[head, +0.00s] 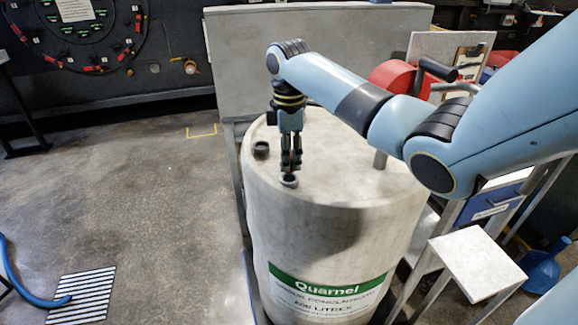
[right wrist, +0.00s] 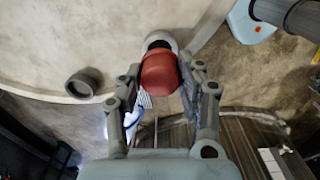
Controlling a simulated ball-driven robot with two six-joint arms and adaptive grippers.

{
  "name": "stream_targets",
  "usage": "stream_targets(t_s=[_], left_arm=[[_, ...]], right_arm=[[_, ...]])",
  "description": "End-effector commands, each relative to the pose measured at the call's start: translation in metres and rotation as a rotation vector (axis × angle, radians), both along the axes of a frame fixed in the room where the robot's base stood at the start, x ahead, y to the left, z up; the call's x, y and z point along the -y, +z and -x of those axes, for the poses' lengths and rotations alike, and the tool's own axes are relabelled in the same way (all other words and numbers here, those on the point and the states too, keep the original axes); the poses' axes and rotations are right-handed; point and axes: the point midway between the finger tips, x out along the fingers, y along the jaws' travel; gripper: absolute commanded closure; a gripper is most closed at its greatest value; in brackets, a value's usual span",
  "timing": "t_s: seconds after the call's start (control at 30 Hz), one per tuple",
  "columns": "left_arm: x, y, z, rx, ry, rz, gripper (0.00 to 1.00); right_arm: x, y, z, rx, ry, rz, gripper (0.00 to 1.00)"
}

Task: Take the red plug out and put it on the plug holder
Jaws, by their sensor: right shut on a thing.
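A large white drum (head: 340,235) with a green label stands in the middle of the head view. My right gripper (head: 290,166) points down over its top, at a small grey collar (head: 289,181). In the right wrist view my right gripper (right wrist: 160,80) is shut on the red plug (right wrist: 159,75). The dark opening of the collar (right wrist: 160,38) shows past the plug; whether the plug's lower end is clear of it is hidden. I cannot tell for sure which thing is the plug holder. My left gripper is not in view.
A second dark grey collar (head: 261,149) is on the drum top, left of the gripper; it also shows in the right wrist view (right wrist: 83,83). A small pale platform (head: 478,263) stands right of the drum. A red cylinder (head: 393,78) is behind. Floor at left is open.

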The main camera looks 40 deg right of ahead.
Motion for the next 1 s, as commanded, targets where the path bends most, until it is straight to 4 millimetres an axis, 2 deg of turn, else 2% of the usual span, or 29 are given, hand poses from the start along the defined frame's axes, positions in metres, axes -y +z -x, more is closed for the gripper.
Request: stream_targets(t_s=[0.53, 1.0], left_arm=[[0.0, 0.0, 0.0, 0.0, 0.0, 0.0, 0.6], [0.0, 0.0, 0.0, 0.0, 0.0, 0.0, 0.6]], right_arm=[[0.0, 0.024, 0.0, 0.001, 0.0, 0.0, 1.0], [0.0, 0.025, 0.0, 0.0, 0.0, 0.0, 1.0]])
